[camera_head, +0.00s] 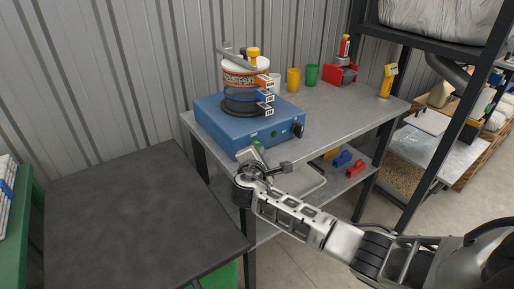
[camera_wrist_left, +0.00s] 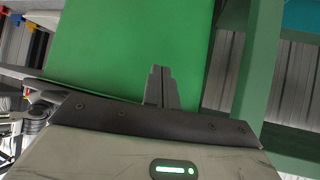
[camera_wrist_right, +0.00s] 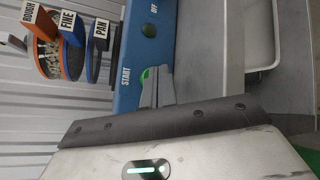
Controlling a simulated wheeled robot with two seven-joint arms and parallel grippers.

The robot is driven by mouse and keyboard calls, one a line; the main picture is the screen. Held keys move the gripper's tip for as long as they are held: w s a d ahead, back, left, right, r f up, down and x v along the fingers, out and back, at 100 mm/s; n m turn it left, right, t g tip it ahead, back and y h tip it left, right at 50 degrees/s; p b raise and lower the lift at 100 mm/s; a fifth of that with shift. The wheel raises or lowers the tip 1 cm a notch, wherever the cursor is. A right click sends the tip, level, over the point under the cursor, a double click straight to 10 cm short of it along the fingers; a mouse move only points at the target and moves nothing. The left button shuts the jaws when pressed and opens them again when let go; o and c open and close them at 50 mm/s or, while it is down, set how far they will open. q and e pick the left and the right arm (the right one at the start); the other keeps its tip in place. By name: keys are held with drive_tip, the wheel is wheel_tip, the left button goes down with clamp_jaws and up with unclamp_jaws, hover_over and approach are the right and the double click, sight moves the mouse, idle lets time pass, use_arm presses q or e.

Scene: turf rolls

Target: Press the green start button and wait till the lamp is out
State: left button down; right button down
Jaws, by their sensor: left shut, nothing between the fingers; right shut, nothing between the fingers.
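A blue machine (camera_head: 222,121) stands on the metal table, carrying a stack of sieves with tags, also seen in the right wrist view (camera_wrist_right: 128,60). The green start button (camera_wrist_right: 147,74) sits beside the word START on its front face. My right gripper (camera_wrist_right: 157,70) is shut and empty, its tips right at the button and partly covering it; I cannot tell whether they press it. A dark green round piece (camera_wrist_right: 149,30), perhaps the lamp, sits beside the word OFF and looks unlit. My left gripper (camera_wrist_left: 160,70) is shut and empty, facing a green panel.
Cups, including a yellow one (camera_head: 293,80) and a green one (camera_head: 312,75), stand behind the machine with a red bin (camera_head: 341,74). A yellow tool (camera_head: 388,80) stands at the table's right. A dark empty table (camera_head: 130,220) lies front left. Shelving stands at right.

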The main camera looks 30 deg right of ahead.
drive_tip(key=shift+w+b, duration=0.3)
drive_tip(key=shift+w, duration=0.2)
idle(0.7)
drive_tip(key=shift+w+a+r, duration=0.1)
drive_tip(key=shift+w+r, duration=0.15)
drive_tip(key=shift+r, duration=0.1)
idle(0.5)
drive_tip(key=shift+s+p, duration=0.2)
drive_tip(key=shift+p, duration=0.1)
drive_tip(key=shift+s+f+p, duration=0.1)
drive_tip(key=shift+s+p, duration=0.3)
drive_tip(key=shift+s+f, duration=0.2)
